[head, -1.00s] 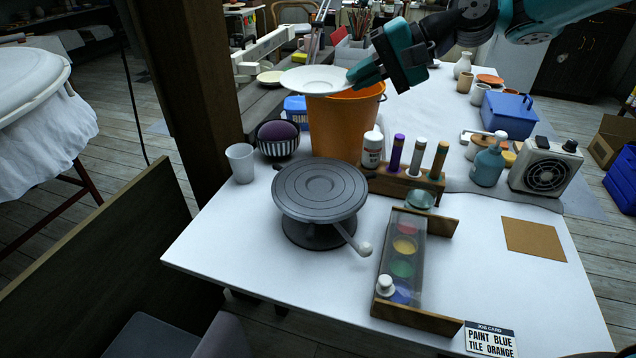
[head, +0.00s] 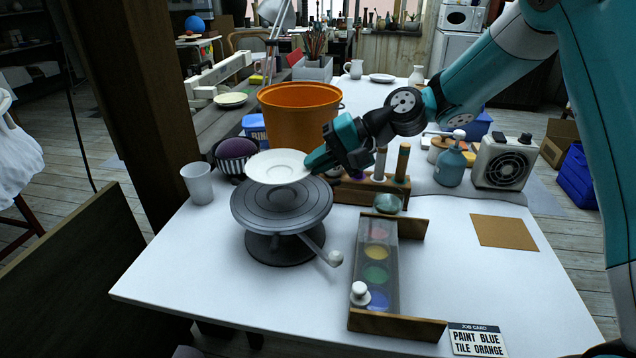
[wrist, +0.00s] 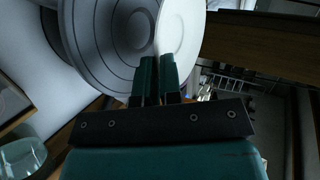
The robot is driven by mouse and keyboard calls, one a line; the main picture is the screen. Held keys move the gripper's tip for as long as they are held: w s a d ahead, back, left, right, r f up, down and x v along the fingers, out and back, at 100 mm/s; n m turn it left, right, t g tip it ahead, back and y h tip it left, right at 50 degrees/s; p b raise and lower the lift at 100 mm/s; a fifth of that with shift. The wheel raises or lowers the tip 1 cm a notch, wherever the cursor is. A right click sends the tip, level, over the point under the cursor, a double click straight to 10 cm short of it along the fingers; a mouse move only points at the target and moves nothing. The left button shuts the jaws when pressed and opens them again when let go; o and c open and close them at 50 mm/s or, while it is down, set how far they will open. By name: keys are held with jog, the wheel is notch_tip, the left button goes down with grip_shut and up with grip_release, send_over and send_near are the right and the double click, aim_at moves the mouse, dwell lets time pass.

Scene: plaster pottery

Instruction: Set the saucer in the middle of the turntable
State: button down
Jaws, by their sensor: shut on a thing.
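The white saucer (head: 272,168) is held roughly level by its right edge in my gripper (head: 312,163). In the wrist view the saucer (wrist: 181,28) shows between and beyond the fingers of my gripper (wrist: 157,68), which are shut on its rim. The grey turntable (head: 283,212) stands on the white table, with a lever pointing to the front right. The saucer is above the back part of the turntable disc; the gap between them is hard to judge. In the wrist view the turntable (wrist: 100,45) lies below and left of the saucer.
An orange bucket (head: 300,115) stands behind the turntable. A grey cup (head: 198,184) and a purple pincushion-like ball in a striped bowl (head: 236,150) are at the left. A paint rack (head: 376,265) stands close on the right, with a bottle holder (head: 365,190) behind it. The front left of the table is clear.

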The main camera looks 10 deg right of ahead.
aim_at(317, 196)
jog(key=shift+f, duration=2.1)
jog(key=shift+f+b, duration=0.3)
jog(key=shift+b, duration=0.05)
jog(key=c, duration=1.3)
grip_release()
jog(key=shift+f, duration=0.15)
